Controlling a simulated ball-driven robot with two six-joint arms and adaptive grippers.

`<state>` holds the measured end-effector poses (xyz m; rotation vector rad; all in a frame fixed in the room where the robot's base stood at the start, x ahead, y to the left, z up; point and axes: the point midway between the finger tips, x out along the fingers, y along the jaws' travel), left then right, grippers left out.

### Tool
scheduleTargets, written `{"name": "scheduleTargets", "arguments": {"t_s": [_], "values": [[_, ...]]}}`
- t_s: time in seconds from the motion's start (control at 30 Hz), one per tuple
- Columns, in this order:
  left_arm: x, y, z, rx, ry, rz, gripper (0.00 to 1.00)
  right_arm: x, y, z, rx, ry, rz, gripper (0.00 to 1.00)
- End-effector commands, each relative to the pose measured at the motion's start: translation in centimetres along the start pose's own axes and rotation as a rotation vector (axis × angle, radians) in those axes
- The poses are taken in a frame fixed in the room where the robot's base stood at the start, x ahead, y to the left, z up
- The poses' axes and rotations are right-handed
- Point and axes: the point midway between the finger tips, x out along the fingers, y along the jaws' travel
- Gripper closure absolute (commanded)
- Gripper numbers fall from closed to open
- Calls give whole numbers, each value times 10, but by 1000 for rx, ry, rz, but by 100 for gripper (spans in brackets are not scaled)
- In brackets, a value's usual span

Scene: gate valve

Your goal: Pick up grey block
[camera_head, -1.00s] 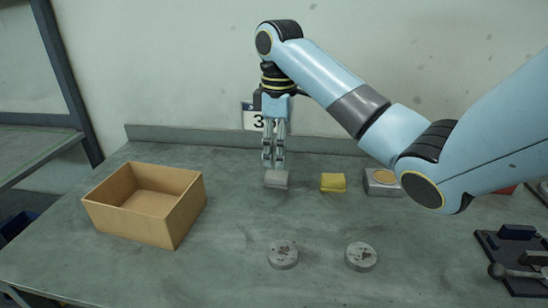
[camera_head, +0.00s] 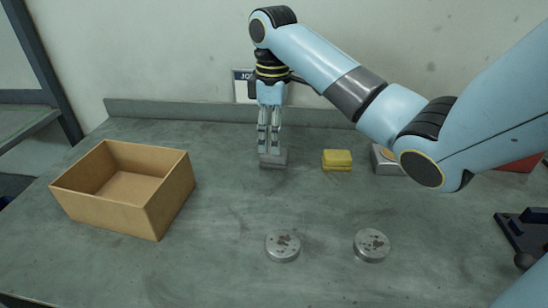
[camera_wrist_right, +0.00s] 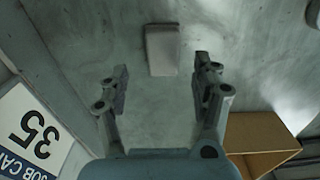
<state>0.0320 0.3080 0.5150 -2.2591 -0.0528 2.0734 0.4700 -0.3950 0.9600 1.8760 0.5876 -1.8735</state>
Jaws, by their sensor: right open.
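The grey block (camera_head: 273,162) lies on the workbench near its back edge. It also shows in the right wrist view (camera_wrist_right: 162,50) as a pale rectangle just beyond the fingertips, roughly centred between them. My right gripper (camera_head: 269,150) points straight down at the block in the head view, its fingertips overlapping the block's upper part. In the right wrist view my right gripper (camera_wrist_right: 163,78) has its two fingers spread wide with nothing between them. Whether a finger touches the block cannot be told. My left gripper is not in view.
An open cardboard box (camera_head: 150,209) stands left on the workbench (camera_head: 220,270). A yellow block (camera_head: 337,160) and a metal block (camera_head: 383,158) lie to the right. Two round metal discs (camera_head: 283,246) (camera_head: 372,245) lie in front. A dark fixture (camera_head: 525,232) sits far right.

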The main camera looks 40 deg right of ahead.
Motion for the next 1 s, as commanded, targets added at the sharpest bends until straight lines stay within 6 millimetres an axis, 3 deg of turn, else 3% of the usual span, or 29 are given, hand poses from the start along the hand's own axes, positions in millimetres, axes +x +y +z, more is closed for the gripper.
{"name": "scheduleTargets", "arguments": {"t_s": [0.2,0.5,1.0], "values": [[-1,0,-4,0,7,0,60,34,-4,3,0,-3,-3,35],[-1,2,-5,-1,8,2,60,40,-4,3,-1,-2,0,35],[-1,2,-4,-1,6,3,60,40,-3,3,-1,-2,0,99]]}}
